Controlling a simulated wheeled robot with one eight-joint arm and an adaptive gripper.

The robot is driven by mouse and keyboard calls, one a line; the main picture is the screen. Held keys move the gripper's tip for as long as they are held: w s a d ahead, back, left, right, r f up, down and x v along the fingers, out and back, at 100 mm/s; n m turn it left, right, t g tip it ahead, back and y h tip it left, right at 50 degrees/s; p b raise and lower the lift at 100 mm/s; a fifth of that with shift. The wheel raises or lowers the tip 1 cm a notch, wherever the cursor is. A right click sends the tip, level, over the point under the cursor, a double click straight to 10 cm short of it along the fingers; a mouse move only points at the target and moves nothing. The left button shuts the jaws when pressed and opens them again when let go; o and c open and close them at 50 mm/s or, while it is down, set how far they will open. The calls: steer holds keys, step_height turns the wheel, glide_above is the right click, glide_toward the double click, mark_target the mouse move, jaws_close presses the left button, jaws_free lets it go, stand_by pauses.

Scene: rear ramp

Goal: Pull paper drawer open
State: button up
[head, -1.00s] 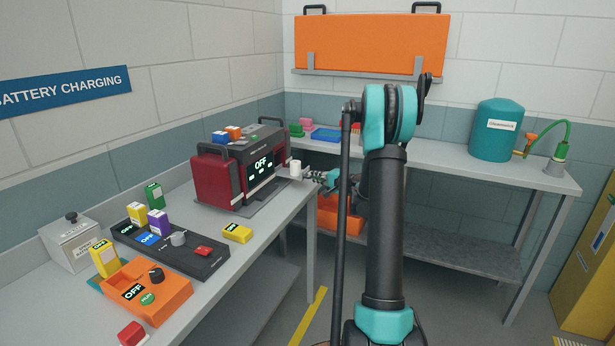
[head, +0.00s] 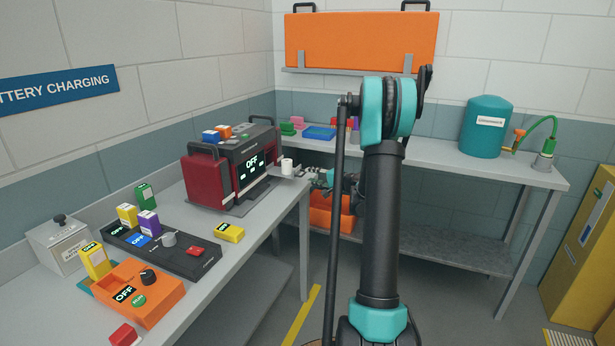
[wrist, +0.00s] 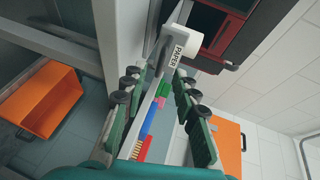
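The drawer itself cannot be clearly made out. My gripper (head: 318,178) is close to the right of the cylinder. In the wrist view, my gripper (wrist: 160,82) has its two green-padded fingers spread, with nothing held between them. I cannot tell if a fingertip touches the paper part.
An orange control box (head: 165,290) and a yellow block (head: 230,233) sit on the left bench. A blue tray (head: 320,132) and a teal tank (head: 487,125) stand on the back bench. An orange bin (head: 325,222) is below. A yellow cabinet (head: 590,250) stands at right.

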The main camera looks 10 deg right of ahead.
steer(key=v, duration=0.8)
steer(key=shift+s, duration=0.1)
steer(key=s+a+f+n+g+h, duration=0.1)
steer(key=s+a+f+n+g, duration=0.15)
steer(key=s+a, duration=0.55)
steer(key=s+a+f+n+g+h, duration=0.1)
steer(key=s+a+f+n+g, duration=0.2)
steer(key=s+a, duration=0.45)
steer(key=s+d+f+n+g+h, duration=0.2)
steer(key=s+h, duration=0.1)
steer(key=s, duration=0.8)
steer(key=s+d+f+n+g+h, duration=0.1)
steer(key=s+d+f+n+h, duration=0.1)
steer(key=s, duration=1)
steer(key=shift+f+n+g+h, duration=0.35)
steer(key=shift+f+n+h, duration=0.15)
steer(key=shift+f+n, duration=0.15)
